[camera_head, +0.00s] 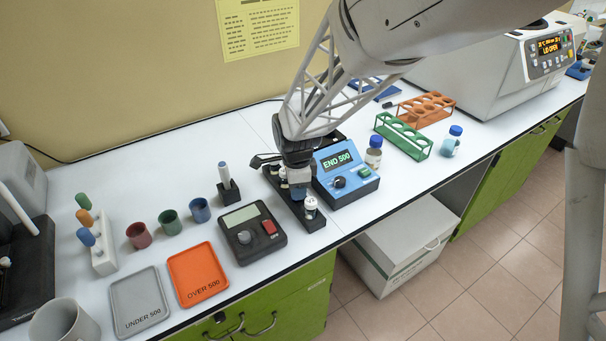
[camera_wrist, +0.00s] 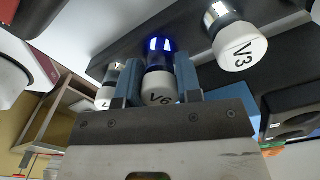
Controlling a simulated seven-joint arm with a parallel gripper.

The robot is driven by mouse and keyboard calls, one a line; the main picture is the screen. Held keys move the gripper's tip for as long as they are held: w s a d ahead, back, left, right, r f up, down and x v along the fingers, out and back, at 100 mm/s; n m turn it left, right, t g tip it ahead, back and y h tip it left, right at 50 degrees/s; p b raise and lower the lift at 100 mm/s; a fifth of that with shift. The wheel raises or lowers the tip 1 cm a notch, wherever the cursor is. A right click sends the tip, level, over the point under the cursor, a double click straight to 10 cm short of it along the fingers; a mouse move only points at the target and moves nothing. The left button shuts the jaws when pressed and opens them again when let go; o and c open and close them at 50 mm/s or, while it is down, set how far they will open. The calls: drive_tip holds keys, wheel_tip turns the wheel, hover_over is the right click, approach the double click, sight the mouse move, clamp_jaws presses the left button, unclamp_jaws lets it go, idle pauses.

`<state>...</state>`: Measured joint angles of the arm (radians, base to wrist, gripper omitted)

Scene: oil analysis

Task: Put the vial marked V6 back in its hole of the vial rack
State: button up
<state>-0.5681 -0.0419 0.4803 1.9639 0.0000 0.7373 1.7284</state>
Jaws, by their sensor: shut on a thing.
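My gripper (camera_head: 298,188) is over the black vial rack (camera_head: 316,224) in the head view. In the wrist view its two blue fingers (camera_wrist: 158,78) are shut on the white-capped vial marked V6 (camera_wrist: 160,90). The V6 vial's glass end shows a blue glow and points toward the dark rack (camera_wrist: 125,58). I cannot tell whether that end is inside a hole or just clear of it. The vial marked V3 (camera_wrist: 238,50) stands in the rack to the right, apart from my fingers. Another white-capped vial (camera_wrist: 106,98) is partly hidden beside the left finger.
A blue device reading END 500 (camera_head: 345,178) stands close on the rack's right. The orange tray (camera_head: 197,274) and grey tray (camera_head: 139,301) lie further left. A white-capped vial (camera_head: 310,206) is at the rack's front end, near the table edge.

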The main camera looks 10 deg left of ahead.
drive_tip(key=shift+f, duration=0.4)
idle(0.5)
drive_tip(key=o, duration=1.4)
drive_tip(key=shift+r, duration=0.1)
drive_tip(key=shift+r, duration=3.4)
